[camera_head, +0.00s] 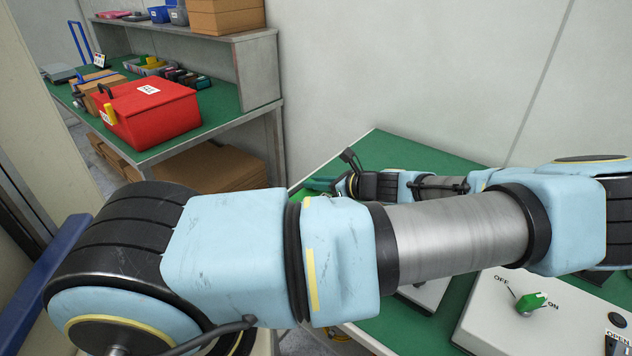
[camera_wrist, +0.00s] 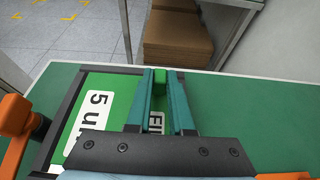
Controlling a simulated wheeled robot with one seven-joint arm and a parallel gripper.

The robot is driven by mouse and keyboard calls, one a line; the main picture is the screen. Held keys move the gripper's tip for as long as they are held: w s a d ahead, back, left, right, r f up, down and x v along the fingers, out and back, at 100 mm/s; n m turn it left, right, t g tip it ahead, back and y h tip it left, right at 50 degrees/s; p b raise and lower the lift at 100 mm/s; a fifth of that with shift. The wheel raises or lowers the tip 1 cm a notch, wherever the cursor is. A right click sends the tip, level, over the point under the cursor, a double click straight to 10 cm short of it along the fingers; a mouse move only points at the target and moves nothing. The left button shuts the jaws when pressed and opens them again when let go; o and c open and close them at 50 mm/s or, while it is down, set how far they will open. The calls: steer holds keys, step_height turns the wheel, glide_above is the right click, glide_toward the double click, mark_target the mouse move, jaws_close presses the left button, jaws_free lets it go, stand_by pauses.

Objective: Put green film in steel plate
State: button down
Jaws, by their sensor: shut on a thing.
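The green film (camera_wrist: 109,98) lies in the wrist view with white labels, one reading "5 u", the rest cut off. Dark bars run along its left and far edges. A second label shows between the fingers. I cannot clearly identify the steel plate in either view.
Orange-and-dark parts (camera_wrist: 17,125) stand at the left of the wrist view. A control box with a green switch (camera_head: 531,303) sits on the green table (camera_head: 405,151). A red toolbox (camera_head: 155,112) stands on the shelf bench.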

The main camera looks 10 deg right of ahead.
steer(key=shift+f, duration=0.6)
steer(key=c, duration=0.7)
jaws_free()
steer(key=b+v, duration=0.3)
steer(key=v, duration=0.6)
steer(key=shift+s+d, duration=0.25)
steer(key=shift+s+d+r, duration=0.35)
steer(key=shift+s, duration=0.05)
